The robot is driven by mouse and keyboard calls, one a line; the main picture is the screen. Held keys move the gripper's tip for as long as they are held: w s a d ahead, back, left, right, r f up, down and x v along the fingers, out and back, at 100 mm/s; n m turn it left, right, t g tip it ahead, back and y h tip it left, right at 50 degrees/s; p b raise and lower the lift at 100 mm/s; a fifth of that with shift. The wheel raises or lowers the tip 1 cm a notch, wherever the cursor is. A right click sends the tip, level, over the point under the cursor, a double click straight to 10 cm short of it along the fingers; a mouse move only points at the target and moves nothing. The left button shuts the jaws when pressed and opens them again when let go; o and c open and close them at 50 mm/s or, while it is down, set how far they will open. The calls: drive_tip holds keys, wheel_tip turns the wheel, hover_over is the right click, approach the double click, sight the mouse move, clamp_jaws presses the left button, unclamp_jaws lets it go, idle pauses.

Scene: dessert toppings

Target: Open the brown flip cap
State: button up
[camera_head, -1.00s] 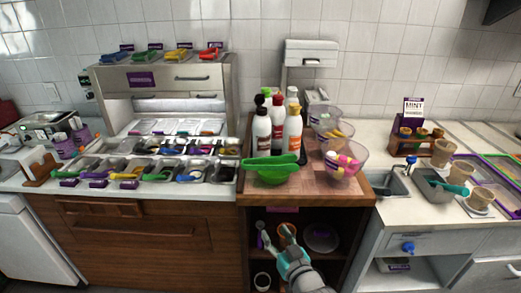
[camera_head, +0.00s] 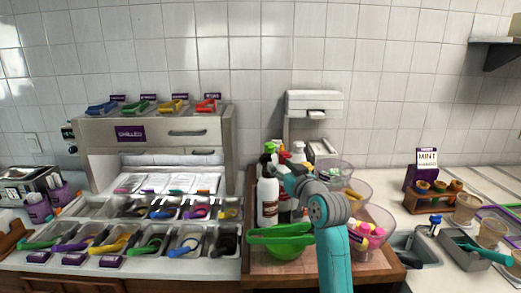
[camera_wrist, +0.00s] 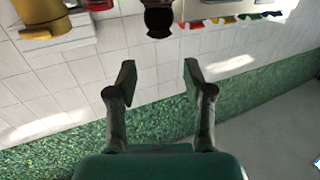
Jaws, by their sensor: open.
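The dark brown cap (camera_wrist: 158,20) shows at the top of the wrist view, just beyond and between my fingertips, apart from them. In the head view its white bottle (camera_head: 267,205) stands at the front left of the bottle group, with the dark cap (camera_head: 266,164) on top. My gripper (camera_wrist: 159,75) is open and empty. In the head view my gripper (camera_head: 287,172) is beside the bottle tops and hides part of the other bottles. Whether the cap's lid is up or down is too small to tell.
Other bottles stand close by; a yellow cap (camera_wrist: 42,22) and a red cap (camera_wrist: 97,4) show in the wrist view. A green bowl (camera_head: 283,248) sits in front. Clear cups with toppings (camera_head: 368,232) stand right. A dispenser (camera_head: 313,104) is behind.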

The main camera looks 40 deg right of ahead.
sight(267, 154)
drive_tip(key=x, duration=1.1)
drive_tip(key=shift+s, duration=0.1)
drive_tip(key=shift+f, duration=0.1)
clamp_jaws()
